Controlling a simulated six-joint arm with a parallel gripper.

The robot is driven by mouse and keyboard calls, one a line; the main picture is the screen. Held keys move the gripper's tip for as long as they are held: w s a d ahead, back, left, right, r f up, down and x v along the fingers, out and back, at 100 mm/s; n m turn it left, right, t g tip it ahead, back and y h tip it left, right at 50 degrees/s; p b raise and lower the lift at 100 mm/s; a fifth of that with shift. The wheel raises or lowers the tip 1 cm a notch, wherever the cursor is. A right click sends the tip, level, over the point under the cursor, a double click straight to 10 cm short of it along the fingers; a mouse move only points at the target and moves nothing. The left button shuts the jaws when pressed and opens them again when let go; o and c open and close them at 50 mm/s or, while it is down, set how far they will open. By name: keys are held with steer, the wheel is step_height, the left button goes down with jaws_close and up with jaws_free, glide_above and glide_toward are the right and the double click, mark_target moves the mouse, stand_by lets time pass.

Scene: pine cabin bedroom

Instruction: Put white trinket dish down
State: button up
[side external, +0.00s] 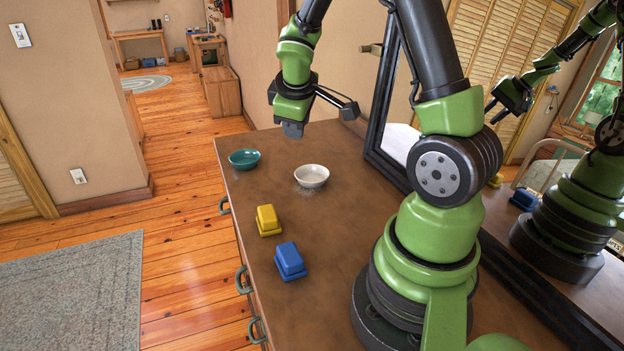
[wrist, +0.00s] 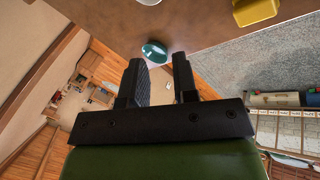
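The white trinket dish (side external: 312,176) sits upright on the brown dresser top (side external: 335,225), toward its far end. A sliver of it shows at the top edge of the wrist view (wrist: 150,2). My gripper (side external: 293,129) is in the air above the far end of the dresser, up and slightly left of the dish in the side view, apart from it. In the wrist view my gripper (wrist: 158,68) has its two fingers spread with nothing between them.
A teal dish (side external: 244,159) stands left of the white one. A yellow block-like box (side external: 268,220) and a blue one (side external: 290,261) lie nearer the front. A black-framed mirror (side external: 389,115) stands along the right side. Bare surface surrounds the white dish.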

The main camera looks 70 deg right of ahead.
mark_target(309, 186)
steer(key=shift+w+d+f+n+g+y, duration=0.15)
steer(key=shift+d+f+n, duration=0.3)
steer(key=shift+d+f, duration=1.65)
steer(key=shift+w+d+f+n+g+y, duration=0.1)
steer(key=shift+d+f+n+g, duration=0.3)
steer(key=shift+f, duration=3.35)
steer(key=shift+w+d+f+n+t+y, duration=0.15)
steer(key=shift+d+f+n, duration=0.7)
steer(key=shift+f, duration=2.1)
steer(key=shift+d+m, duration=0.25)
steer(key=shift+m, duration=0.05)
jaws_close()
